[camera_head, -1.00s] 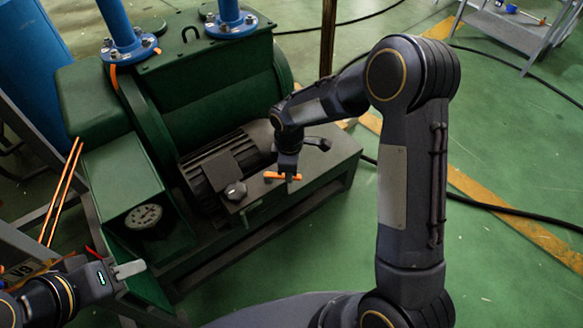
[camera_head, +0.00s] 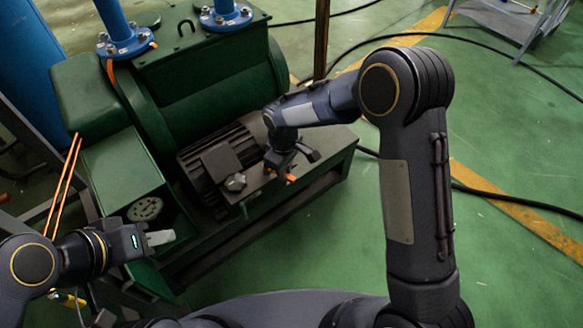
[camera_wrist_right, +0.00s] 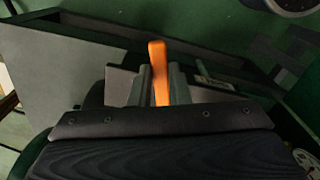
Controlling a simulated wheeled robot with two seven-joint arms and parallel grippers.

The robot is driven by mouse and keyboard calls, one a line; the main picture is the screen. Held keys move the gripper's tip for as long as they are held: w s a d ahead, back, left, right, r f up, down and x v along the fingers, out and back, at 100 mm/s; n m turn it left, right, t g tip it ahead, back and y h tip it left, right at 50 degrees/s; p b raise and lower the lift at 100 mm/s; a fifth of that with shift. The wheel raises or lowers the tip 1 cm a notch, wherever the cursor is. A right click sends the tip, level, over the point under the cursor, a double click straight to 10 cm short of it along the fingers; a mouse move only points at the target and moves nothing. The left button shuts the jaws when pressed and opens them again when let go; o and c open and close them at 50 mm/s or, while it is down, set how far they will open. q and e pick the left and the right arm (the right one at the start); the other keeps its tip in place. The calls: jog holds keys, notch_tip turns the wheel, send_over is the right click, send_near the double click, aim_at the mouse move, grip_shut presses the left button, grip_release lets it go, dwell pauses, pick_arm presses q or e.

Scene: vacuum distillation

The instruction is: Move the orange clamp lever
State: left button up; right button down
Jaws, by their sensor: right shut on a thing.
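The orange clamp lever (camera_wrist_right: 158,72) stands between the two fingers of my right gripper (camera_wrist_right: 156,88) in the right wrist view. The fingers are shut on it, and its upper end sticks out past them. In the head view only a short orange end of the lever (camera_head: 290,178) shows below my right gripper (camera_head: 284,171), over the grey top beside the motor. The rest of the lever is hidden by the gripper. My left gripper (camera_head: 160,238) is near the dial gauge at the left, apart from the lever. Whether its fingers are parted is unclear.
The green pump housing (camera_head: 205,90) with blue flanged pipes (camera_head: 127,40) stands behind the motor (camera_head: 218,160). A dark knob (camera_head: 235,182) sits close left of the lever. A round gauge (camera_head: 146,208) is near my left gripper. Open green floor (camera_head: 300,240) lies in front.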

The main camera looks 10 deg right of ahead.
dwell(0.3)
jog(key=c, duration=1.4)
grip_release()
jog(key=shift+o, duration=0.2)
jog(key=shift+r, duration=0.1)
notch_tip(320, 180, up, 8)
jog(key=shift+f+p, duration=0.15)
jog(key=shift+p, duration=0.9)
